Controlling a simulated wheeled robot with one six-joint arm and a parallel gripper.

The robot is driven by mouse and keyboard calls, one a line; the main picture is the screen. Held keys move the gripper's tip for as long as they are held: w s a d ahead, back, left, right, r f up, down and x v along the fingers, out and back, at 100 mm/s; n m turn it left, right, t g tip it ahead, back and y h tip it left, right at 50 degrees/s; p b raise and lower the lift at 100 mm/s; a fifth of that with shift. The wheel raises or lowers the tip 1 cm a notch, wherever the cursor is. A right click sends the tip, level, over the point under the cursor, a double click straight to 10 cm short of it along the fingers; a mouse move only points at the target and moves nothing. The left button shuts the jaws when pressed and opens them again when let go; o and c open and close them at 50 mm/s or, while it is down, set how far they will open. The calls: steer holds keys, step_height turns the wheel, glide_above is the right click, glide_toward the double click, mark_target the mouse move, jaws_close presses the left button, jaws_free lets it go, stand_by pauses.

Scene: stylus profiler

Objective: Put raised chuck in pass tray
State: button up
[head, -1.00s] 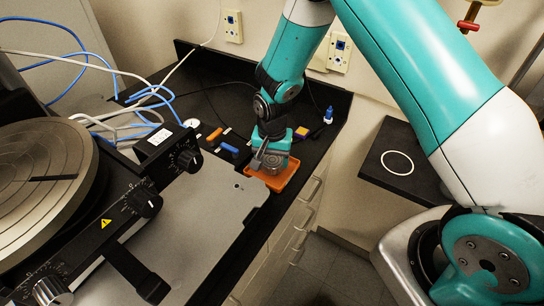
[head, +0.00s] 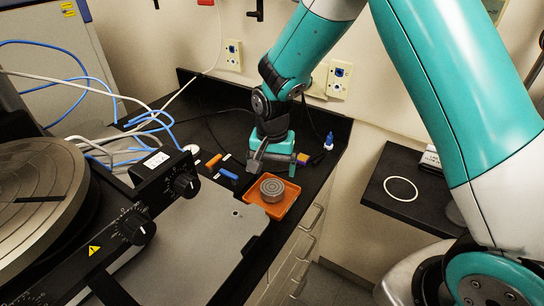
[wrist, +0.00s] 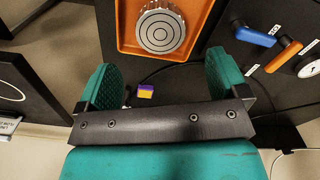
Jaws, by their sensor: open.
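The raised chuck is a grey metal puck with ringed top (head: 272,188). It sits inside the orange tray (head: 288,207) on the black bench. In the wrist view the chuck (wrist: 160,30) lies in the orange tray (wrist: 126,42), beyond my fingertips and apart from them. My gripper (head: 273,168) is open and empty, behind and above the tray in the head view. Its two teal finger pads are spread apart in the wrist view (wrist: 161,75).
A small blue-capped bottle (head: 329,142) stands at the back right. The profiler's large round stage (head: 40,205) and a grey plate (head: 195,250) fill the left. Cables run behind.

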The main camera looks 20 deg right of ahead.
steer(key=s+a+r+n+y, duration=0.25)
steer(key=s+r+n, duration=0.35)
steer(key=s+r, duration=0.7)
steer(key=s+a+r+n+y, duration=0.1)
steer(key=s+r+n, duration=0.1)
steer(key=s, duration=0.4)
steer(key=s+a+r+n, duration=0.1)
steer(key=s+r+n, duration=0.2)
steer(key=s+n, duration=0.2)
steer(key=shift+s+r+n+y+b, duration=0.3)
steer(key=shift+s+y+b, duration=0.05)
steer(key=shift+s+b, duration=0.1)
steer(key=shift+a, duration=0.1)
